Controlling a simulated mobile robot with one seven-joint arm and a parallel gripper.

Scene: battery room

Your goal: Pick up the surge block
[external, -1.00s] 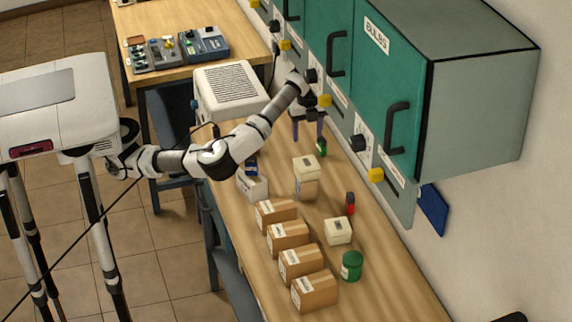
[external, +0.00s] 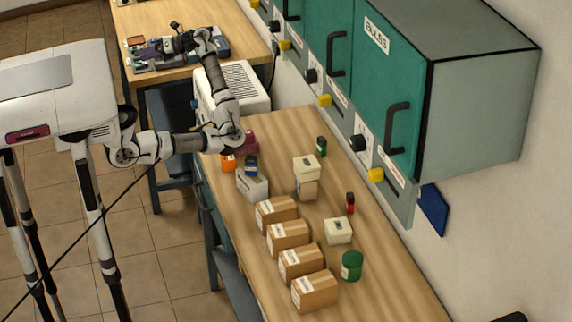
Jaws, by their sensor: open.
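My gripper (external: 160,47) is over the far wooden table, above a group of small grey and blue electrical devices. Its fingers are small here and partly blend with the devices; it appears empty. I cannot tell for certain which thing is the surge block. A blue-grey device (external: 221,47) shows at the right of that group, partly hidden by my arm. On the near bench are a dark blue item (external: 251,164) on a pale box (external: 252,184), an orange item (external: 228,162) and a maroon item (external: 251,141).
Several cardboard boxes (external: 288,237) line the near bench. Cream boxes (external: 338,230), a green jar (external: 352,266), a small red item (external: 350,203) and a small green item (external: 321,146) stand there too. A vented white unit (external: 247,82) and teal cabinets (external: 385,95) are close by.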

